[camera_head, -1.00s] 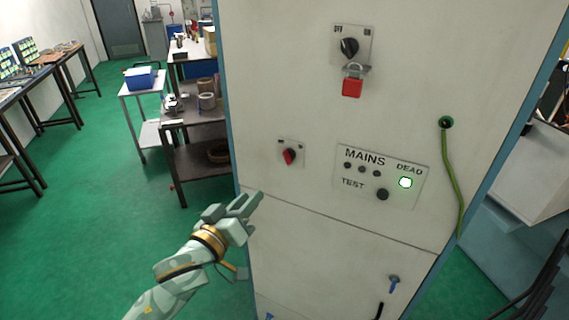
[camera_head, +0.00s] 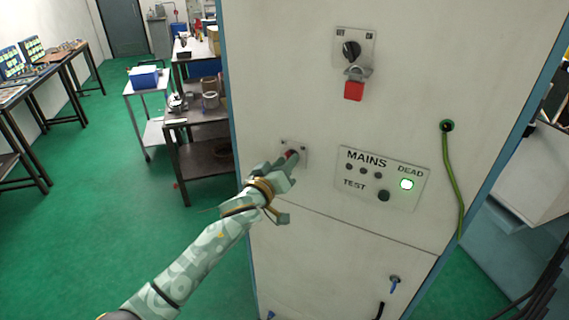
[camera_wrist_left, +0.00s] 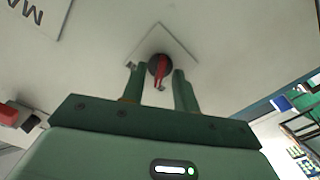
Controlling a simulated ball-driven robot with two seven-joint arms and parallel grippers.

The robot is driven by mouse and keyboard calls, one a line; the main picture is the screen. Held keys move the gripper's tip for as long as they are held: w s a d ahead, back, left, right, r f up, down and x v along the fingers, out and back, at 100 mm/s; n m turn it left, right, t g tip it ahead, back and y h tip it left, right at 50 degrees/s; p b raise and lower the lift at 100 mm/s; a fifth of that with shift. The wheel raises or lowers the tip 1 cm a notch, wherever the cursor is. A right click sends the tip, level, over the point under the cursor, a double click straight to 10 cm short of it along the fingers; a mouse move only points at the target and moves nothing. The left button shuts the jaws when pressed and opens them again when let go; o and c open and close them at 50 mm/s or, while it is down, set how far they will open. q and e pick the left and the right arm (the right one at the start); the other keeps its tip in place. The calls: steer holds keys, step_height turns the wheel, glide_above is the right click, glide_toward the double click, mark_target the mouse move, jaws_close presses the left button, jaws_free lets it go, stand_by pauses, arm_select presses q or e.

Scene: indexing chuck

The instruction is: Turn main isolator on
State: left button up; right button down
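A small red rotary switch (camera_head: 292,154) sits on a square plate on the cabinet front, left of the MAINS panel (camera_head: 382,178). My left gripper (camera_head: 286,163) is right at it and partly covers it in the head view. In the left wrist view the red handle (camera_wrist_left: 161,66) shows between and just beyond my two open fingers (camera_wrist_left: 159,75); I cannot tell whether they touch it. A second, black rotary switch (camera_head: 351,49) is higher up, with a red padlock (camera_head: 354,90) hanging beneath it. My right gripper is not in view.
The white cabinet (camera_head: 300,240) fills the middle. The DEAD lamp (camera_head: 407,184) is lit, with a black TEST button (camera_head: 384,196) nearby. A green cable (camera_head: 455,180) hangs at the right. Benches stand behind left; green floor (camera_head: 90,210) is clear.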

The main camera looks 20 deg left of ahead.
arm_select(q)
jaws_close()
steer(key=shift+m, duration=0.3)
steer(key=shift+m+p, duration=1.8)
steer(key=shift+m, duration=3.8)
